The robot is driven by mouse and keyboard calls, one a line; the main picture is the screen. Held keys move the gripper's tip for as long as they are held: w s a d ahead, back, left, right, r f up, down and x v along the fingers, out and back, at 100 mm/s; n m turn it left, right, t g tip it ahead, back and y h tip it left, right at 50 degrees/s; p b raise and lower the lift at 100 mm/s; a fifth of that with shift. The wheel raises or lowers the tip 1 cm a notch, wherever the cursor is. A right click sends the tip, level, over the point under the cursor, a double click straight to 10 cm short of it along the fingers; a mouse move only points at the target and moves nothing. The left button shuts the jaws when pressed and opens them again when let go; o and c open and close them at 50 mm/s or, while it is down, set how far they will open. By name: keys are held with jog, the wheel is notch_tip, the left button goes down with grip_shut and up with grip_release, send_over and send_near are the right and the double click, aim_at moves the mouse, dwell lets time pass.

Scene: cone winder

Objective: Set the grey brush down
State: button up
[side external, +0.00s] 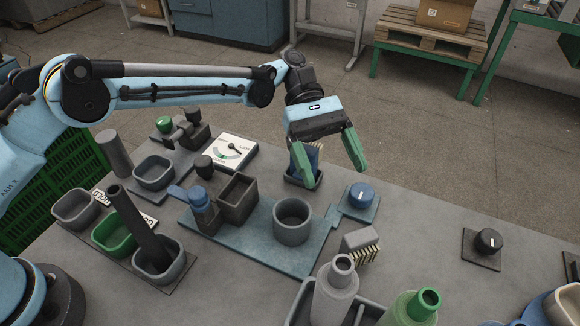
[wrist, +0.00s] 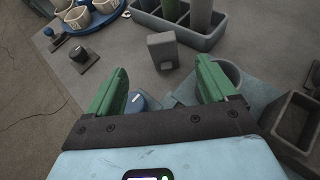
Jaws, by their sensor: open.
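The grey brush (side external: 359,239) rests on the grey table, its pale bristles showing on the lower right side. It lies between the blue plate with the grey cup and the bottles at the front. In the wrist view the grey brush (wrist: 162,50) shows ahead of and between the fingertips, apart from them. My gripper (side external: 335,178) has its green fingers spread wide and nothing between them. It hangs above the table, behind the brush, near the blue knob. The wrist view also shows my gripper (wrist: 163,72) open and empty.
The blue knob (side external: 361,195) stands behind the brush. The grey cup (side external: 292,222) is to its left. The grey bottle (side external: 335,290) and green bottle (side external: 410,309) stand in front. A dark knob (side external: 488,241) sits at right, with clear table between it and the brush.

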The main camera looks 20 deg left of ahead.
jog(key=a+r+m+t+y, duration=0.1)
jog(key=a+r+t, duration=0.3)
jog(key=a, duration=0.3)
jog(key=a+r+m+t+y, duration=0.1)
jog(key=a+r+t, duration=0.3)
jog(key=a+t, duration=0.15)
jog(key=s+a+f+m+t+y, duration=0.2)
jog(key=s+a, duration=0.3)
jog(key=a, duration=0.5)
jog(key=s+a+f+m+t+y, duration=0.1)
jog(key=s+a+m+t+y, duration=0.4)
jog(key=a, duration=0.5)
jog(key=shift+s+f, duration=0.4)
jog(key=shift+s, duration=0.25)
jog(key=shift+d, duration=0.1)
